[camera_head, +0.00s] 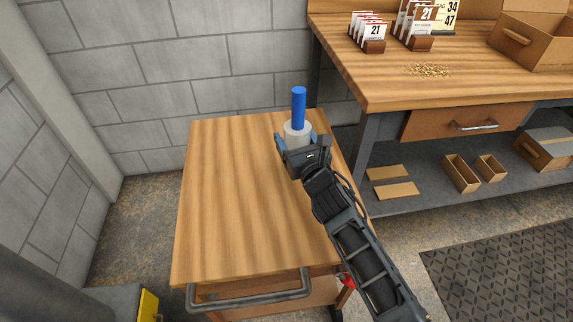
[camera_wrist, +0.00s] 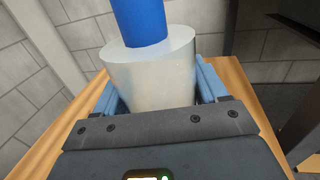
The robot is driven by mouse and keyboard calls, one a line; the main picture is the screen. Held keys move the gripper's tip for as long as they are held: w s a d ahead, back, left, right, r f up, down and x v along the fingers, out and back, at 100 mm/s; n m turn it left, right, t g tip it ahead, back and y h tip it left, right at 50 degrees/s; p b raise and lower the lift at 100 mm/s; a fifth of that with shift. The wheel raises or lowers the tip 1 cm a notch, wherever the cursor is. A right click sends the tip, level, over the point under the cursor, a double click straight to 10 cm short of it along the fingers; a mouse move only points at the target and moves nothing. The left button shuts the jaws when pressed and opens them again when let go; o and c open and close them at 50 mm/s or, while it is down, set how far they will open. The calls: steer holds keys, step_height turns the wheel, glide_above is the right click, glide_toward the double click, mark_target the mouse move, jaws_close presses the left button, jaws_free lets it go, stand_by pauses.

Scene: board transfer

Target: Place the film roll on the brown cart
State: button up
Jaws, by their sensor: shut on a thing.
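The film roll (camera_head: 297,129) is a whitish translucent cylinder with a blue core (camera_head: 299,105) rising from its top. My gripper (camera_head: 296,141) is shut on the film roll, with blue fingers on either side of it. In the wrist view the film roll (camera_wrist: 150,72) stands between the fingers, close to upright. The brown cart (camera_head: 235,210) has a wooden top and a grey handle at its near side. The roll is over the far right part of the cart top. Its lower end is hidden by my gripper, so I cannot tell whether it touches the top.
A wooden workbench (camera_head: 385,88) stands to the right, with cards, a cardboard box (camera_head: 537,38) and a drawer. Small boxes lie on its lower shelf (camera_head: 420,203). Grey block walls (camera_head: 130,60) are behind and left. The rest of the cart top is bare.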

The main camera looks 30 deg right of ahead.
steer(key=shift+w+a+f+b, duration=0.3)
steer(key=shift+a+b, duration=0.15)
steer(key=shift+b, duration=0.1)
steer(key=shift+w+a+f+b, duration=0.15)
steer(key=shift+a+f+b, duration=0.15)
steer(key=shift+a+b, duration=0.2)
step_height(320, 180, down, 4)
steer(key=b, duration=0.3)
steer(key=shift+b, duration=0.35)
steer(key=shift+d, duration=0.1)
steer(key=o, duration=1.3)
steer(key=shift+f, duration=0.15)
steer(key=shift+c, duration=0.2)
steer(key=shift+r, duration=0.3)
steer(key=s, duration=0.4)
steer(key=s+a, duration=0.1)
steer(key=s, duration=0.7)
steer(key=shift+a+f, duration=0.1)
steer(key=shift+a, duration=0.1)
